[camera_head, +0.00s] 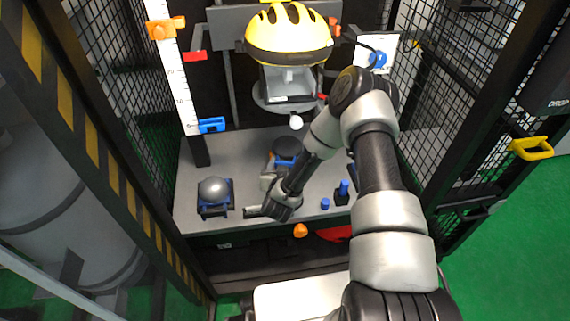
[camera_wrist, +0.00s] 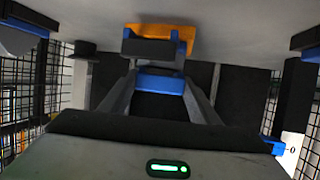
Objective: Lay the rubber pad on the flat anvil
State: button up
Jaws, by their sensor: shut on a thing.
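My gripper (camera_head: 276,178) reaches over the middle of the grey table. In the wrist view its two dark fingers (camera_wrist: 160,85) close on a blue piece, which I take as part of the rubber pad. In the head view a black round pad (camera_head: 285,148) with a blue part shows just beyond my gripper. A dark block with an orange part (camera_wrist: 185,33) lies past the fingertips in the wrist view, against the table. I cannot tell whether this is the flat anvil, or whether the pad touches anything. My arm and gripper hide part of this spot.
A silver dome anvil (camera_head: 214,189) on a dark and blue stand is at the table's left. A yellow helmet (camera_head: 288,35) hangs on the carriage above. Small blue parts (camera_head: 343,188) stand right of my gripper. Mesh walls and a ruler post (camera_head: 176,80) border the table.

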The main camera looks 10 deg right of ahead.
jog(key=o, duration=1.4)
jog(key=p+v, duration=0.3)
jog(key=v, duration=1.4)
jog(key=shift+s+a+p, duration=0.1)
jog(key=shift+s+p, duration=0.1)
jog(key=shift+p, duration=0.1)
